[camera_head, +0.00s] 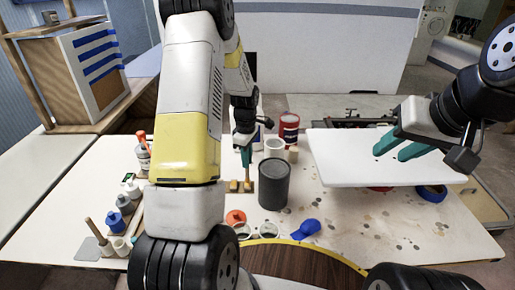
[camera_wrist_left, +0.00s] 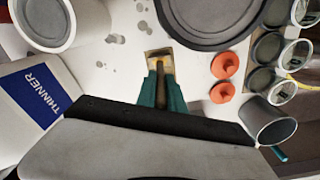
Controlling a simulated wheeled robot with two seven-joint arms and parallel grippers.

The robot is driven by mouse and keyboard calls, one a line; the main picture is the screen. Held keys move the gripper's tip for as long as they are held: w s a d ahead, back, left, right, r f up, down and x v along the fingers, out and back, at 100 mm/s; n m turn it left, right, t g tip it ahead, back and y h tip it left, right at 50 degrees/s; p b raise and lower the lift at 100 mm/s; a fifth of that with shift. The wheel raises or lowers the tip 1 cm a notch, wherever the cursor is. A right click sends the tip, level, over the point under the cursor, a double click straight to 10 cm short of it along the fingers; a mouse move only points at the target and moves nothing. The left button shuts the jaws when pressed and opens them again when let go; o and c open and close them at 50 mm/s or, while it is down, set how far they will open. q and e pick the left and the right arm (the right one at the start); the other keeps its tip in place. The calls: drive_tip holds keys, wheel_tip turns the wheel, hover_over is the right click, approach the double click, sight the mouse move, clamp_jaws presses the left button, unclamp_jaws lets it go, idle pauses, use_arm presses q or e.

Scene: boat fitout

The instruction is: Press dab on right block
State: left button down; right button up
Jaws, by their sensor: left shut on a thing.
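My left gripper (camera_head: 246,158) points down over the work table, its teal fingers shut on a narrow brown piece. In the left wrist view, this piece (camera_wrist_left: 159,85) runs between the fingertips (camera_wrist_left: 160,92), with a tan patch at its end. Two small tan wooden blocks (camera_head: 248,186) stand side by side just below the fingers in the head view; the gripper is above the right one. Whether the held piece touches it, and any dab, I cannot make out. My right gripper (camera_head: 404,146) is open, its teal fingers apart over a white board (camera_head: 345,158).
A dark grey can (camera_head: 273,186) stands close right of the blocks. Orange caps (camera_wrist_left: 224,78) and small cups lie nearby. A thinner container (camera_wrist_left: 38,98) is left in the wrist view. A red can (camera_head: 289,128) stands behind. Blue tape (camera_head: 432,193) lies by the board.

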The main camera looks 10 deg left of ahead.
use_arm(q)
drive_tip(key=shift+f, duration=0.4)
idle(0.6)
drive_tip(key=shift+r, duration=0.1)
drive_tip(key=shift+r, duration=3.45)
